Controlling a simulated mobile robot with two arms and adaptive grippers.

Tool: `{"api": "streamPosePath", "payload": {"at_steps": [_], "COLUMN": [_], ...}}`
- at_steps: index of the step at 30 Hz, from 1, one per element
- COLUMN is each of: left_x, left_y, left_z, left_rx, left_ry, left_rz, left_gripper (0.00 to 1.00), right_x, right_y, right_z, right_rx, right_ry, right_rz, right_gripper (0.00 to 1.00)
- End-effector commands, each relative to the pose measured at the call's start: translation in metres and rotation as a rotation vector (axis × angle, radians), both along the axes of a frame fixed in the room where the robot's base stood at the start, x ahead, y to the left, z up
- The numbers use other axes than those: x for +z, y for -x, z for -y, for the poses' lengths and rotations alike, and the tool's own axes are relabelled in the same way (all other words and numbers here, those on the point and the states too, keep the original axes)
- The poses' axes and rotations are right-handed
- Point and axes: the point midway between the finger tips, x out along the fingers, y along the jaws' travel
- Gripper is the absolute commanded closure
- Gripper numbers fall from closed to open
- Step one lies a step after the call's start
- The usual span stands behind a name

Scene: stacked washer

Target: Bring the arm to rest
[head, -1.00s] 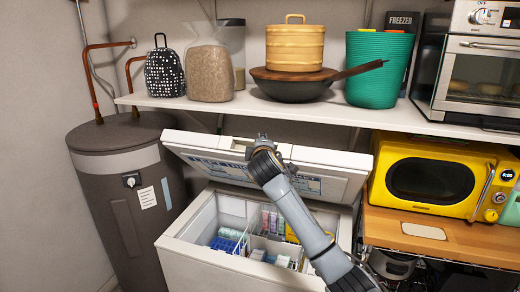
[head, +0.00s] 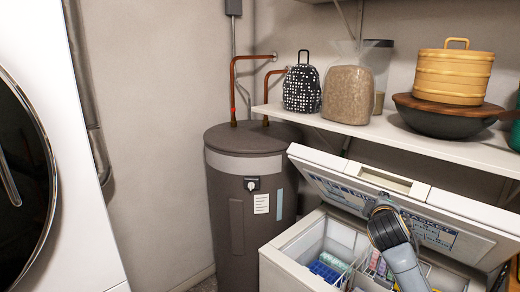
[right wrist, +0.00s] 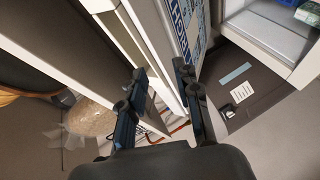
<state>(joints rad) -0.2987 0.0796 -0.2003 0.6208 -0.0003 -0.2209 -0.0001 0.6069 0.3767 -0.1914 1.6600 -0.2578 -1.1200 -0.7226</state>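My right arm comes in from the lower right of the head view, with my right gripper (head: 381,203) in front of the raised lid (head: 470,207) of the chest freezer (head: 283,272). In the right wrist view the two fingers of this gripper (right wrist: 160,72) stand apart, open. The lid (right wrist: 182,35) shows just beyond and between them; I cannot tell whether a finger touches it. Nothing is seen held. The lid stands tilted open, and blue and green packs (head: 325,270) show inside. My left gripper is not in view.
A white front-loading washer (head: 75,150) stands at the left. A grey water heater (head: 233,215) with copper pipes is beside the freezer. A shelf (head: 410,140) above holds a dotted bag (head: 301,88), a tan bag (head: 347,95), a pan and a wooden steamer (head: 452,77).

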Motion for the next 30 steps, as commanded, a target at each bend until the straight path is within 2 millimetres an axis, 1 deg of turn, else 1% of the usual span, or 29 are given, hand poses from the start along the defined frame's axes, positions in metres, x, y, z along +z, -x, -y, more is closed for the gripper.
{"api": "streamPosePath", "payload": {"at_steps": [1,2,3,5,6,8,9,11,12,13,14,15,18,21,24,30], "left_x": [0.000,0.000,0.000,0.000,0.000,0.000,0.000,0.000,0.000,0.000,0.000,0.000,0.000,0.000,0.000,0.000], "left_y": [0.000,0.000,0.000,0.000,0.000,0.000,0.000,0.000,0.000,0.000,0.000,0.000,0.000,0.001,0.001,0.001], "left_z": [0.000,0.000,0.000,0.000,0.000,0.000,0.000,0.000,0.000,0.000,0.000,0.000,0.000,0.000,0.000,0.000], "left_rx": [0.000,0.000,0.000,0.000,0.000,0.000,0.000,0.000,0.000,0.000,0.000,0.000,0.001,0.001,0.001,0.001], "left_ry": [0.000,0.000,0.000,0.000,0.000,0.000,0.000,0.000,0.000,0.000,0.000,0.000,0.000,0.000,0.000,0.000], "left_rz": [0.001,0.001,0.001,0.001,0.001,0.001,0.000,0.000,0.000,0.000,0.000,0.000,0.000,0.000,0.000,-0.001], "left_gripper": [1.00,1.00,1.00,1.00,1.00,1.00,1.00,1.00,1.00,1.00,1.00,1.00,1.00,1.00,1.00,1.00], "right_x": [-0.033,-0.051,-0.076,-0.110,-0.132,-0.162,-0.180,-0.204,-0.218,-0.228,-0.236,-0.244,-0.259,-0.267,-0.270,-0.272], "right_y": [0.016,0.026,0.042,0.068,0.088,0.119,0.141,0.176,0.200,0.218,0.236,0.258,0.305,0.341,0.371,0.423], "right_z": [-0.014,-0.023,-0.034,-0.050,-0.060,-0.076,-0.085,-0.099,-0.108,-0.114,-0.120,-0.127,-0.140,-0.149,-0.156,-0.168], "right_rx": [0.008,0.009,0.008,0.001,-0.008,-0.026,-0.043,-0.071,-0.095,-0.114,-0.133,-0.160,-0.224,-0.280,-0.330,-0.425], "right_ry": [-0.056,-0.095,-0.150,-0.237,-0.295,-0.382,-0.439,-0.525,-0.579,-0.620,-0.659,-0.706,-0.801,-0.870,-0.925,-1.017], "right_rz": [-0.037,-0.055,-0.084,-0.127,-0.157,-0.204,-0.235,-0.284,-0.316,-0.341,-0.364,-0.393,-0.453,-0.498,-0.536,-0.601], "right_gripper": [0.68,0.68,0.68,0.68,0.68,0.68,0.68,0.68,0.68,0.68,0.68,0.68,0.68,0.68,0.68,0.68]}}
